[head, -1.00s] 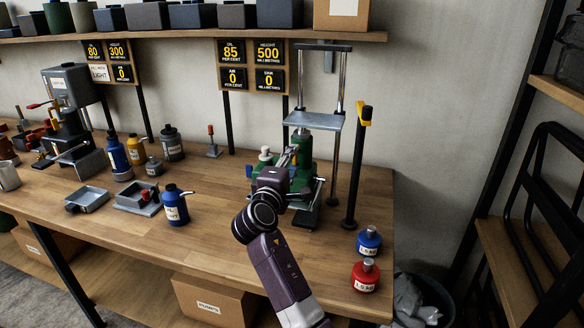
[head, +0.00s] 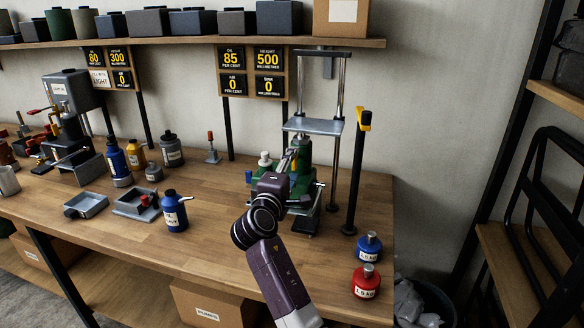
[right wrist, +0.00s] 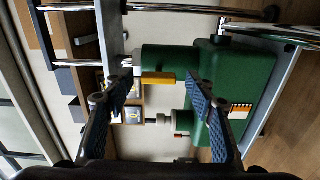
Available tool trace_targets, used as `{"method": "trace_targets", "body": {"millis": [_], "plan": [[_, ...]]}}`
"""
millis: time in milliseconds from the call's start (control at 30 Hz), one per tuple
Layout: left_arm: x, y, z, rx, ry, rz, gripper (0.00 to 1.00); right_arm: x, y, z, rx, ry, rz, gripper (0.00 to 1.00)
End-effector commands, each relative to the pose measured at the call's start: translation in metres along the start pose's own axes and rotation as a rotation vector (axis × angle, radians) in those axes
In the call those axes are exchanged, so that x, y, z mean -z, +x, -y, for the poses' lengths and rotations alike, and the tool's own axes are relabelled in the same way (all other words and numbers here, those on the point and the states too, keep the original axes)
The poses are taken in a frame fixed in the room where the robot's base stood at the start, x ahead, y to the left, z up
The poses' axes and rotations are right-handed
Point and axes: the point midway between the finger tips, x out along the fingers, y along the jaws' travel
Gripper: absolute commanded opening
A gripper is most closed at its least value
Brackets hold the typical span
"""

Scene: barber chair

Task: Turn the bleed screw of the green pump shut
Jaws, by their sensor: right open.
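The green pump (head: 303,182) stands under the metal press frame at the right end of the bench. My right arm covers part of it in the head view. In the right wrist view the green pump body (right wrist: 242,85) appears sideways, with a yellow part (right wrist: 158,79) on its cylinder. A small dark fitting with a reddish part (right wrist: 180,136) is near its lower side; I cannot tell whether this is the bleed screw. My right gripper (right wrist: 162,88) is open, its two fingers apart in front of the pump and nothing visibly held. My left gripper is out of view.
Black post with yellow top (head: 351,180) stands right of the pump. Blue (head: 368,246) and red (head: 366,281) weights sit near the right edge. A dark blue bottle (head: 174,212) and grey tray (head: 136,203) stand left. A sign board (head: 252,71) reads OIL 85, HEIGHT 500.

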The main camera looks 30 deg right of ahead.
Motion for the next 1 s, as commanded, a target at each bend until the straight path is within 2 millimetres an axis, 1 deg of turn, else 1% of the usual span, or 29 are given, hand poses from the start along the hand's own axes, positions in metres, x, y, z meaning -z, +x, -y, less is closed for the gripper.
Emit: {"method": "trace_targets", "body": {"millis": [167, 267, 500, 600, 733, 1000], "plan": [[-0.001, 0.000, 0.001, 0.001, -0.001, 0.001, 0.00, 0.000, -0.005, -0.001, -0.002, 0.000, -0.001, 0.51], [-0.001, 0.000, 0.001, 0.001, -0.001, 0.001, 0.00, 0.000, -0.018, 0.000, -0.001, -0.001, -0.001, 0.51], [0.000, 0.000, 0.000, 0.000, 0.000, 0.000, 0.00, 0.000, -0.059, 0.000, 0.000, 0.001, -0.002, 0.51], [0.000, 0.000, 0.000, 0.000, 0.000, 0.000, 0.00, 0.000, -0.069, 0.001, 0.001, 0.000, -0.001, 0.51], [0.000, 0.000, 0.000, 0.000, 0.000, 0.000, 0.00, 0.000, -0.075, 0.000, 0.000, 0.000, 0.000, 0.51], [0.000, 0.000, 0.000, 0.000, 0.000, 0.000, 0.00, 0.000, -0.075, 0.000, 0.000, 0.000, 0.000, 0.51]]}}
